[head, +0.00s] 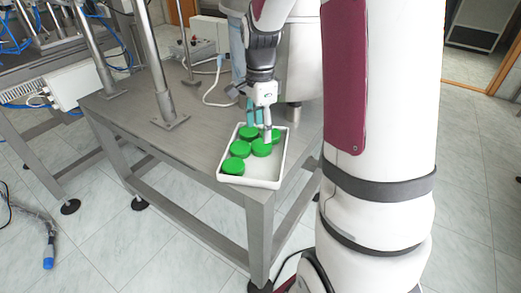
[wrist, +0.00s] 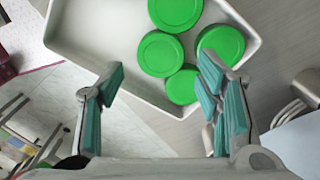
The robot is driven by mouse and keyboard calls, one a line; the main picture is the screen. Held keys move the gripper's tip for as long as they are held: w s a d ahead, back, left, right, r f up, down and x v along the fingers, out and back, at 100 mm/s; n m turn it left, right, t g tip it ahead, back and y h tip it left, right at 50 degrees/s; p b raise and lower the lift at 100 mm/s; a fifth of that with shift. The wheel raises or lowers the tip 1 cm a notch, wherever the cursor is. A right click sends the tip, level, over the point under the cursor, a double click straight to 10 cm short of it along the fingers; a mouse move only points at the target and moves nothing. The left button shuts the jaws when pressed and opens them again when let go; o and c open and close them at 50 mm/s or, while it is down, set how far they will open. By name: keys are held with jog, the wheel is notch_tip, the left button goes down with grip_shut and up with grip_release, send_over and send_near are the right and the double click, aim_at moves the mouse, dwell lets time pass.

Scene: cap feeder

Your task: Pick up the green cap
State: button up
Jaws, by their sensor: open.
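Several round green caps lie in a white tray (head: 270,181) on the corner of a metal table. One green cap (head: 232,166) is nearest the front in the head view; another green cap (head: 262,148) is close to my gripper. My gripper (head: 263,132) is open and empty, pointing down over the back part of the tray. In the wrist view my gripper (wrist: 161,75) has its teal-padded fingers wide apart. A green cap (wrist: 160,53) and a smaller-looking green cap (wrist: 181,85) show between them. The right finger overlaps the edge of a further green cap (wrist: 220,42).
The tray's raised rim (wrist: 95,86) surrounds the caps. A metal post (head: 160,85) stands on the table (head: 195,140) to the left, with a box and a cable (head: 212,88) behind. The tray's front right part is empty.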

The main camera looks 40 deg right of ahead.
aim_at(260, 145)
jog(key=shift+a+f+b, duration=0.1)
jog(key=shift+f+b, duration=1)
jog(key=shift+f, duration=1.85)
jog(key=shift+r, duration=0.15)
jog(key=c, duration=0.5)
